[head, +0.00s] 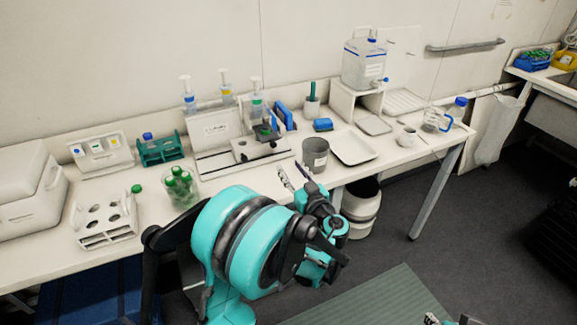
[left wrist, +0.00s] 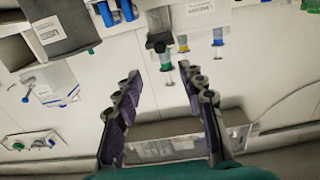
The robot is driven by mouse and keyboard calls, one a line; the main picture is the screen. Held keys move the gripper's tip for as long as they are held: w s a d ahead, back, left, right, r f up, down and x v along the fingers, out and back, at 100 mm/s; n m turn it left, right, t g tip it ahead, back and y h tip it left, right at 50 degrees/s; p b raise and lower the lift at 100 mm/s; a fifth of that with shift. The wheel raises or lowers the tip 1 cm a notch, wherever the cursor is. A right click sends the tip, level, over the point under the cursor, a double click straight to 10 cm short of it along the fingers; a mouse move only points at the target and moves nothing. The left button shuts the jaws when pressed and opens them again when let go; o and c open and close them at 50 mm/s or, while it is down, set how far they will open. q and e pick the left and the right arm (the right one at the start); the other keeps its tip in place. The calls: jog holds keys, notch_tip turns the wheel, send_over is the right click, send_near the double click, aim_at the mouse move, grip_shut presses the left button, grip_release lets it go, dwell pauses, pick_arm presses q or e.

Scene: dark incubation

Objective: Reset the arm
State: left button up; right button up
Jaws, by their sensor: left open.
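My left arm, teal and black, reaches in over the front of the bench in the head view. Its left gripper (head: 294,174) is open and empty, with its fingertips just beside a grey cup (head: 315,157); I cannot tell whether they touch it. In the left wrist view the two purple-and-grey fingers of the left gripper (left wrist: 158,80) stand wide apart with nothing between them. Small parts at the bottom edge of the head view look like tips of my right gripper (head: 450,320); the rest is cut off.
The white bench (head: 240,180) holds a syringe stand (head: 215,130), a green rack (head: 160,150), a beaker of green-capped tubes (head: 181,186), a white rack (head: 104,219) and a white tray (head: 353,147). A water container (head: 364,65) stands on a shelf.

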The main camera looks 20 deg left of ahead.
dwell(0.4)
pick_arm(q)
jog(key=s+f+m+g+h, duration=0.35)
jog(key=s+m+h, duration=0.2)
jog(key=s, duration=0.65)
jog(key=s+d+f+m+h, duration=0.2)
jog(key=s+d+m+h, duration=0.2)
jog(key=s+d+h, duration=0.4)
jog(key=s+d+g, duration=0.1)
jog(key=s+d, duration=0.2)
jog(key=s, duration=0.2)
